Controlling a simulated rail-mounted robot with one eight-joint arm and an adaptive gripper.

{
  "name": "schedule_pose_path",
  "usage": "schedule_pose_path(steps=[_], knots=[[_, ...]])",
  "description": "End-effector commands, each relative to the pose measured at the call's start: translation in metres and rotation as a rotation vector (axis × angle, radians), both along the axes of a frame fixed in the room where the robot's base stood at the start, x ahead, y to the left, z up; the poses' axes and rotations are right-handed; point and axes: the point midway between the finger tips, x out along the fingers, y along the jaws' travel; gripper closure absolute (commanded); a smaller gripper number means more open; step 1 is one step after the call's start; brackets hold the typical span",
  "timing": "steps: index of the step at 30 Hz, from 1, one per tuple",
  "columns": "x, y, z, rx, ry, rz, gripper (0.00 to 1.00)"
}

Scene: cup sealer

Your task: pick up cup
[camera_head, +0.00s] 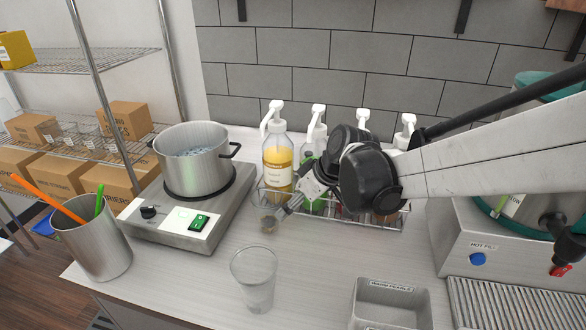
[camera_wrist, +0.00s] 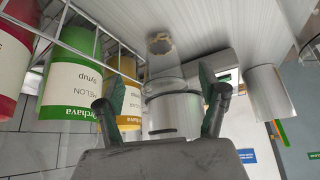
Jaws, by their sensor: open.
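A clear cup (camera_head: 265,214) with a little tan-brown stuff at its bottom stands on the counter beside the bottle rack. In the wrist view this cup (camera_wrist: 160,62) appears ahead of and between my fingers, overlapping the metal pot behind it. My gripper (camera_head: 284,205) is open and tilted low toward the cup. In the wrist view its two fingers (camera_wrist: 163,103) are spread on either side of the cup. I cannot tell whether they touch it. A second clear cup (camera_head: 254,280) stands nearer the front of the counter, apart from my gripper.
A pot (camera_head: 193,158) sits on a hot plate (camera_head: 205,222) at left, near a utensil holder (camera_head: 93,240). Pump bottles (camera_head: 278,165) stand in a wire rack (camera_head: 365,222) close behind my gripper. A metal container (camera_head: 391,290) is at front right.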

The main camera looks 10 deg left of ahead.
Motion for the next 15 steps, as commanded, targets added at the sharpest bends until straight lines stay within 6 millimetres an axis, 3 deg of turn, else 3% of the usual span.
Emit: schedule_pose_path(steps=[6, 15], knots=[[0.017, 0.036, 0.001, 0.0, 0.0, 0.002, 0.27], [0.028, 0.055, 0.0, 0.0, -0.001, -0.001, 0.27]])
